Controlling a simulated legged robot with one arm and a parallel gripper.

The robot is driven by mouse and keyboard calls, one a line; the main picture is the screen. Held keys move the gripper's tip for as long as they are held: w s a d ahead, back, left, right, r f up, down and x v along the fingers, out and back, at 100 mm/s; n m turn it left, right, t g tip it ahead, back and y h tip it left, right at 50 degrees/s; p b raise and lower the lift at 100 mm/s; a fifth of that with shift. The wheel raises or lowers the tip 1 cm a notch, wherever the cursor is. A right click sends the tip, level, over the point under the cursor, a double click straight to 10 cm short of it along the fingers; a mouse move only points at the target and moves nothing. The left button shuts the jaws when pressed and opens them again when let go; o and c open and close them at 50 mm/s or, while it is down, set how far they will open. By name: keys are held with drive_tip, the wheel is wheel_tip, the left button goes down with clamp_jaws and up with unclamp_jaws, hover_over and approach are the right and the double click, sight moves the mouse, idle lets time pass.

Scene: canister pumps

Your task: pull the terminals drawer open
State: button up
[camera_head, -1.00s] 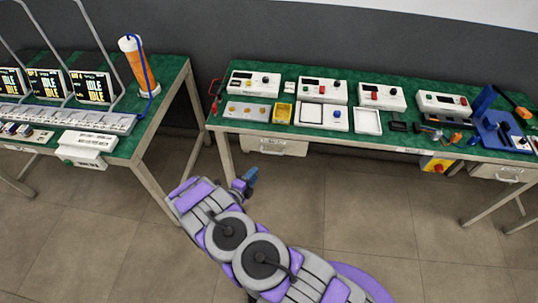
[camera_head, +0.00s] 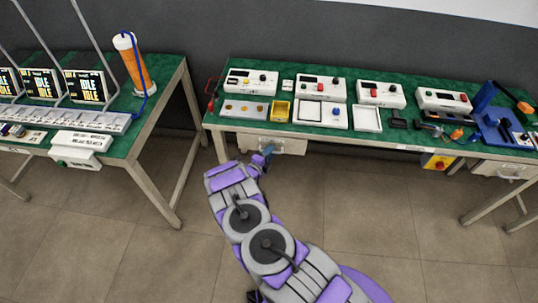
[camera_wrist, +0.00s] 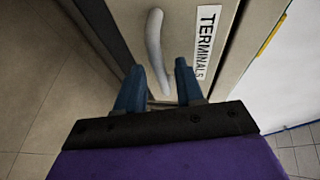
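The terminals drawer (camera_head: 286,143) is a pale drawer under the left part of the right-hand table; its front looks closed. In the wrist view its front (camera_wrist: 184,40) shows a white label (camera_wrist: 206,42) reading TERMINALS and a grey curved bar handle (camera_wrist: 155,45). My gripper (camera_head: 266,152) is at the drawer's left end in the head view. In the wrist view my gripper's blue fingers (camera_wrist: 158,75) are apart, with the handle's lower end just beyond and between them. Nothing is seen held. Whether a finger touches the handle I cannot tell.
Another drawer (camera_head: 500,170) is at the far right. The left table (camera_head: 120,147) stands across a gap. The floor in front is clear.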

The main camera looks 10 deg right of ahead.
drive_tip(key=shift+c, duration=0.2)
clamp_jaws()
idle(0.5)
